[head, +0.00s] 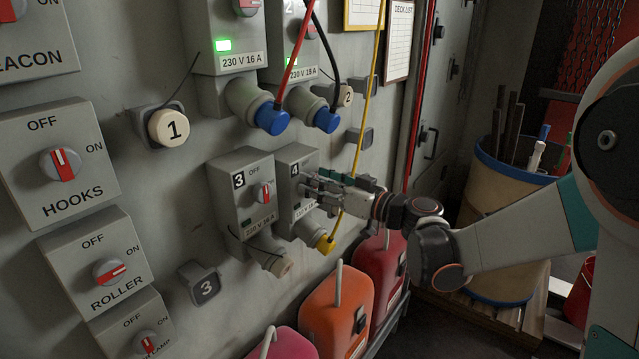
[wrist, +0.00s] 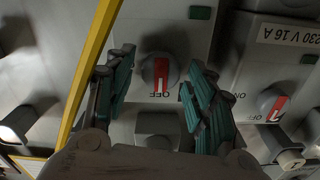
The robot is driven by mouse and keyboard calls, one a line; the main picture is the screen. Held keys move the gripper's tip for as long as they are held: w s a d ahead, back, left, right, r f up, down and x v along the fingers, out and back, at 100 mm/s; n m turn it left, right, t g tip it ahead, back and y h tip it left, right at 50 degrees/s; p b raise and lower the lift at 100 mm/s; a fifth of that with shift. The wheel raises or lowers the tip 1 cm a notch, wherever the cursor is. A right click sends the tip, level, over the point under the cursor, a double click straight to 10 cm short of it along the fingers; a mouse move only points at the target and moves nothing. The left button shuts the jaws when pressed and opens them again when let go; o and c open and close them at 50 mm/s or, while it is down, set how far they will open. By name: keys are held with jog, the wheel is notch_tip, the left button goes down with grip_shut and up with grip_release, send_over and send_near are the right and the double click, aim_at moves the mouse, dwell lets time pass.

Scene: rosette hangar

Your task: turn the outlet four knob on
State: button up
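The outlet four box (head: 298,160) is on the grey wall panel, marked 4, with a yellow plug (head: 325,243) below it. Its knob is hidden behind my gripper in the head view. In the wrist view the outlet four knob (wrist: 160,73) is round and grey with a red and white pointer, and the pointer aims at the OFF label. My gripper (head: 314,188) reaches in from the right. In the wrist view its green-padded fingers (wrist: 158,88) are spread, one on each side of the knob, with gaps visible. Contact does not show.
The outlet three box (head: 228,190) is close on the left, and its knob (wrist: 273,103) shows in the wrist view. A yellow cable (head: 366,100) hangs beside my gripper. Red and orange canisters (head: 338,318) stand below. A barrel (head: 510,230) is at the right.

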jog(key=c, duration=0.7)
jog(key=shift+m, duration=0.4)
jog(key=m+b, duration=0.1)
jog(key=m, duration=0.7)
jog(key=m+b, duration=0.1)
jog(key=m, duration=0.7)
jog(key=shift+d+f+m, duration=0.1)
jog(key=shift+f+m, duration=0.1)
jog(key=shift+m, duration=0.5)
jog(key=o, duration=1.1)
jog(key=shift+w, duration=0.1)
